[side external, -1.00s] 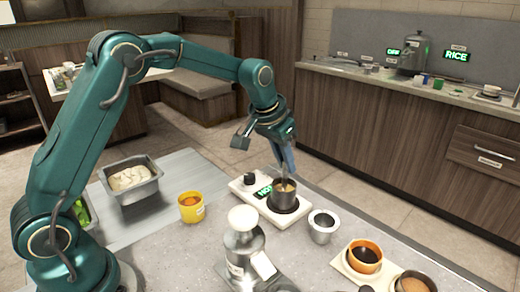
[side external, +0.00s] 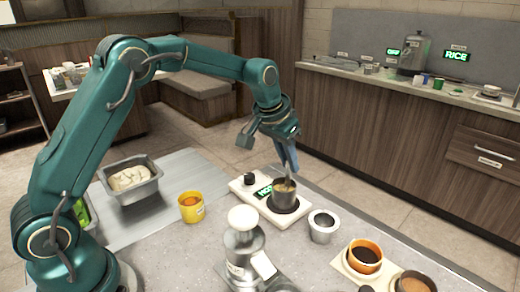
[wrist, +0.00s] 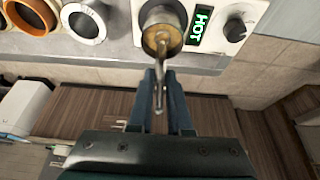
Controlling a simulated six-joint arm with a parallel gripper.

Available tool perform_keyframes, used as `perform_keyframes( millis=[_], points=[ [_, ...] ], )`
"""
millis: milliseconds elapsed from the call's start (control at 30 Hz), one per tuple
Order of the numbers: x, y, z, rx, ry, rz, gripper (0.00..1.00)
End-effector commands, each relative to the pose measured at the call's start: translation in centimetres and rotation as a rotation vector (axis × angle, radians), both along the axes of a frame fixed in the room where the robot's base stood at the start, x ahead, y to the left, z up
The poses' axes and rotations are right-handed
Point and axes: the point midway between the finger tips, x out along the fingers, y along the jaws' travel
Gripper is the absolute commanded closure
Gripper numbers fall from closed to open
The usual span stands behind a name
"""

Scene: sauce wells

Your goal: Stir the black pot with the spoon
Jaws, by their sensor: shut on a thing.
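The black pot (side external: 284,197) stands upright on a white hot plate (side external: 262,206) with a green lit display. In the wrist view the pot (wrist: 148,14) holds a tan-yellow liquid (wrist: 162,38). My gripper (side external: 290,160) is above the pot, pointing down. In the wrist view my gripper (wrist: 160,92) is shut on the handle of a metal spoon (wrist: 160,74). The spoon's lower end reaches into the pot's liquid. In the side view the spoon is mostly hidden by the fingers.
A metal cup (side external: 322,228) stands right of the hot plate. An orange bowl (side external: 365,244) of dark sauce is farther right. A yellow cup (side external: 191,208) and a metal tub (side external: 131,195) stand to the left. A metal dispenser (side external: 243,262) stands in front.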

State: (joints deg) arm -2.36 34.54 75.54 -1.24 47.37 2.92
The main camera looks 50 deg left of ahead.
Motion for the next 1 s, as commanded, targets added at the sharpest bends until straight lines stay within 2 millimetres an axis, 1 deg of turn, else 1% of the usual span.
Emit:
perform_keyframes(
  millis=[433, 900, 1000],
  points=[
    [-0.2, 0.0, 0.3, 0.000, -0.003, -0.001, 1.00],
    [-0.2, 0.0, 3.8, 0.000, -0.004, -0.001, 1.00],
    [-0.2, 0.0, 4.3, 0.000, -0.003, -0.001, 1.00]
  ],
)
